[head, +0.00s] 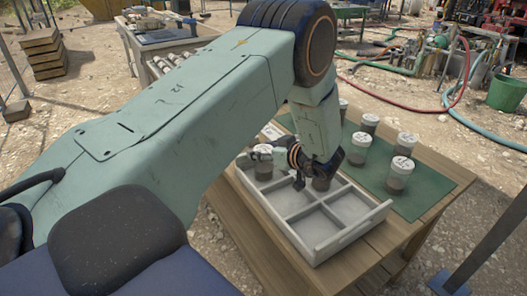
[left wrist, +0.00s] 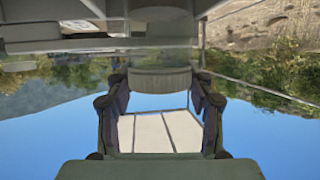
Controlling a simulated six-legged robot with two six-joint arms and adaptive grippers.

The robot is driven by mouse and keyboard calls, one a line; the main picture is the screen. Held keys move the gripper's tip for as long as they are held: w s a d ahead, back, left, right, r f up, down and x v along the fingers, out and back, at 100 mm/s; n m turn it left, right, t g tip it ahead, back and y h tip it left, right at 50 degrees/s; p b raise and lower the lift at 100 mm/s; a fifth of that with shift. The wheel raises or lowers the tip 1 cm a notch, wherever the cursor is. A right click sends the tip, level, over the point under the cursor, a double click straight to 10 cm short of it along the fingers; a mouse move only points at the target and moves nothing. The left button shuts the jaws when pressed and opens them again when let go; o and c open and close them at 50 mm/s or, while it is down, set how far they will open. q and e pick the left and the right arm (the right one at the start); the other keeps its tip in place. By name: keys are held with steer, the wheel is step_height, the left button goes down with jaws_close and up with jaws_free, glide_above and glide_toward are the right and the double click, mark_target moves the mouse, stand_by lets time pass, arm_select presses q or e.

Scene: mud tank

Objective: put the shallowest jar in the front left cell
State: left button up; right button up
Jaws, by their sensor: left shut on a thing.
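The pale divided tray (head: 348,238) stands on the wooden table. My left gripper (head: 318,172) is over the tray's far part, pointing down. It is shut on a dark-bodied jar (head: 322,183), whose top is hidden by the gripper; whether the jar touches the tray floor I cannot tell. Another white-lidded jar (head: 263,166) stands in a cell at the tray's left end. In the left wrist view the two fingers (left wrist: 160,108) stand either side of a greyish round form, probably the held jar. My right gripper is not in view.
Several white-lidded jars, including one at the right (head: 398,174) and one behind (head: 359,149), stand on the green mat (head: 425,188). The tray's near cells look empty. A dark post (head: 490,245) rises at the lower right.

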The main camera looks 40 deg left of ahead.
arm_select(q)
steer(key=shift+w, duration=0.15)
steer(key=o, duration=1.3)
steer(key=shift+c, duration=0.2)
steer(key=o, duration=0.3)
steer(key=shift+s+d+r, duration=0.15)
steer(key=shift+s+r, duration=0.05)
steer(key=shift+o, duration=0.2)
steer(key=shift+f, duration=0.1)
steer(key=shift+w, duration=0.1)
steer(key=p+v, duration=0.2)
steer(key=v, duration=1)
